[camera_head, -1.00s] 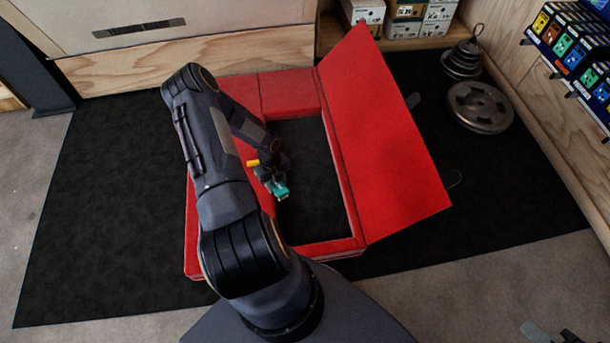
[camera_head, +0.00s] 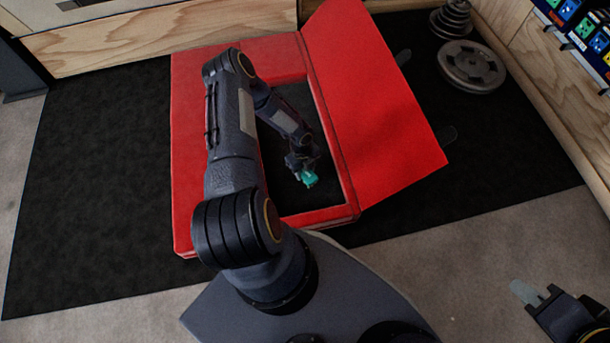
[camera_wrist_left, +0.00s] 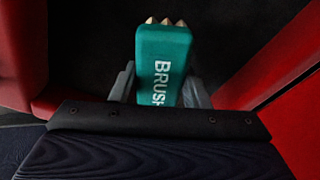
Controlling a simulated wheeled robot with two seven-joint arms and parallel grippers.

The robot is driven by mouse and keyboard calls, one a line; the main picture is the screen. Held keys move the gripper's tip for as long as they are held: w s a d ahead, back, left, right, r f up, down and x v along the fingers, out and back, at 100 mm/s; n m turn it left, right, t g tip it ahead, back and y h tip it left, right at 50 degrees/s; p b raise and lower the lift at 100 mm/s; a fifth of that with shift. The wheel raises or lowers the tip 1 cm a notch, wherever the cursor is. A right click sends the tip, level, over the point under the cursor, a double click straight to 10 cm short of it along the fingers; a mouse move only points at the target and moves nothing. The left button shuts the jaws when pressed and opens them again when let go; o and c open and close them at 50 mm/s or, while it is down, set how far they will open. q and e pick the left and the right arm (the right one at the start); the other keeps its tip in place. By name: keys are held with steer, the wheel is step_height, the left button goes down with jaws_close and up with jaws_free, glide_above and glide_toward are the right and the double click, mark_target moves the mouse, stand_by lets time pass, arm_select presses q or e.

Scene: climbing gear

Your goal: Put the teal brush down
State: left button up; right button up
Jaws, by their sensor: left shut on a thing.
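The teal brush (camera_head: 308,178) is small in the head view, at the end of my left arm, over the dark opening of the red padded frame (camera_head: 188,150). In the left wrist view the brush (camera_wrist_left: 162,60) is a teal block with white "BRUSH" lettering and pale tips at its far end. My left gripper (camera_head: 303,168) is shut on it, with grey fingers on both sides in the left wrist view (camera_wrist_left: 160,88). Whether the brush touches the dark surface below I cannot tell. My right gripper (camera_head: 535,298) is at the lower right, partly cut off, and its jaws are unclear.
Red walls surround the opening, and a red slanted panel (camera_head: 375,100) stands along its right side. Weight plates (camera_head: 471,66) lie at the upper right on the black mat (camera_head: 90,180). The mat left of the red frame is clear.

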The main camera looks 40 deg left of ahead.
mark_target(305, 175)
arm_select(q)
steer(key=shift+f+b, duration=0.4)
steer(key=shift+f, duration=1.2)
steer(key=shift+f, duration=0.1)
steer(key=shift+f+b, duration=0.1)
steer(key=shift+b, duration=0.2)
steer(key=o, duration=0.9)
steer(key=shift+o, duration=0.2)
